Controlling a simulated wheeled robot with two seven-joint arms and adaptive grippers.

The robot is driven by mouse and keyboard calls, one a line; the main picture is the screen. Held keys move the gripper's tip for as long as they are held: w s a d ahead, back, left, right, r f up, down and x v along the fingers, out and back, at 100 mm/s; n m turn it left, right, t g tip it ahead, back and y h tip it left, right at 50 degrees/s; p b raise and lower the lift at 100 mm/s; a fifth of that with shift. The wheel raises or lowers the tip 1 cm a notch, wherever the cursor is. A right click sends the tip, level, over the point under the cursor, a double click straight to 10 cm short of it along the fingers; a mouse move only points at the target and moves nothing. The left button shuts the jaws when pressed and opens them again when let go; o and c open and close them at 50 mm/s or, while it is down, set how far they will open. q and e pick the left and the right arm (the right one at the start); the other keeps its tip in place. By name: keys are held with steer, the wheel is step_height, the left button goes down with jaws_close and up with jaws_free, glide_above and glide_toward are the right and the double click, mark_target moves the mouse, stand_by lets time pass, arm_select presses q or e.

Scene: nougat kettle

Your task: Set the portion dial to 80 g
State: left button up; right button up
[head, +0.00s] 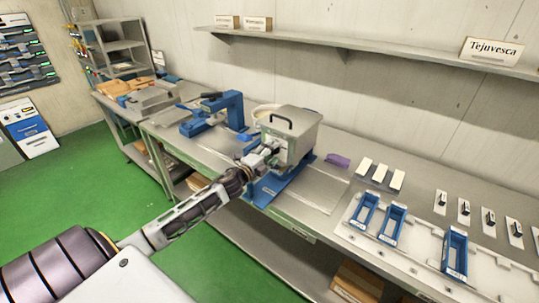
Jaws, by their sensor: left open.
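A grey box-shaped machine (297,127) with a black handle on its lid stands on a blue base (268,190) on the steel bench. My left arm reaches in from the lower left. My left gripper (267,156) is at the near left side of the machine, close to its front face. It is open, and its fingers are small and dark against the machine. I cannot make out the portion dial or its markings; the gripper covers part of that face. I cannot tell whether the fingers touch anything. My right gripper is not in view.
A blue press-like device (218,112) stands left of the machine, with a pale round tub (264,110) behind. A purple item (338,161) and white blocks (380,174) lie to the right. Blue frames (393,225) stand on a pale tray. A shelf (375,50) runs along the wall.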

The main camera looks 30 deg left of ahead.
arm_select(q)
steer(key=shift+s, duration=0.1)
steer(key=s, duration=1.1)
steer(key=shift+s+a, duration=0.4)
steer(key=shift+a, duration=0.05)
stand_by(0.6)
stand_by(0.8)
